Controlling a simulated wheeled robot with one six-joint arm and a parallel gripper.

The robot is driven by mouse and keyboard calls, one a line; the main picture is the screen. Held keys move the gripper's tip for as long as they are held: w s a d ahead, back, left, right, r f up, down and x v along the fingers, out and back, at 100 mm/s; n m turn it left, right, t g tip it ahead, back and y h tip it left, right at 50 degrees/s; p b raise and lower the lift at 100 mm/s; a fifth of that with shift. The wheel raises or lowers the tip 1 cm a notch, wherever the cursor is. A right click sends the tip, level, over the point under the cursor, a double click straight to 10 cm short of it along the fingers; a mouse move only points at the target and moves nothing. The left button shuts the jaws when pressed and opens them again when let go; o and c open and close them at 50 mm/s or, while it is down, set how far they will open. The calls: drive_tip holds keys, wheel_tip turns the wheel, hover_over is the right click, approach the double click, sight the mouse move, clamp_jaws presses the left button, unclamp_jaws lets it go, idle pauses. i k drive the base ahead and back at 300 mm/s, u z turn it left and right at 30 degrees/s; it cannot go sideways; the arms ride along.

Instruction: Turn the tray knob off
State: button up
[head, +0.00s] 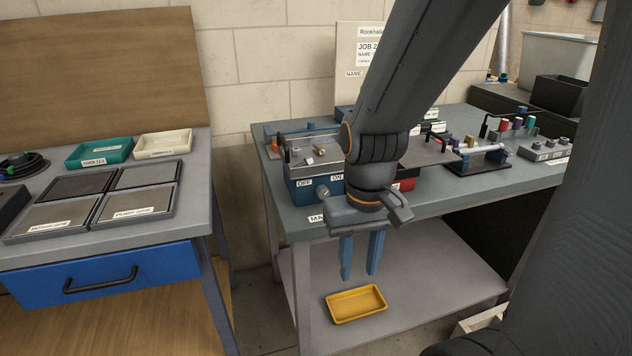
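A small metallic knob (323,192) is on the front face of a blue box (302,193) near the left front edge of the right bench. White labels on that face read OFF, to the left of the knob, and ON, above right of it. The knob is too small to tell which label it points to. My gripper (359,274) points down in front of the bench, to the right of and below the knob in the picture. Its two blue fingers are apart with nothing between them. My arm hides the right part of the box.
A yellow tray (356,304) lies on the lower shelf (440,290), below my gripper in the picture. A red bin (405,180) sits partly behind my wrist. A fixture (480,158) stands farther right. The left bench holds a teal tray (98,152) and several grey trays.

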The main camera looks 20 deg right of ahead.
sight(322, 191)
drive_tip(key=z, duration=1.15)
drive_tip(key=k, duration=1.3)
drive_tip(key=u, duration=1.1)
drive_tip(key=i, duration=0.5)
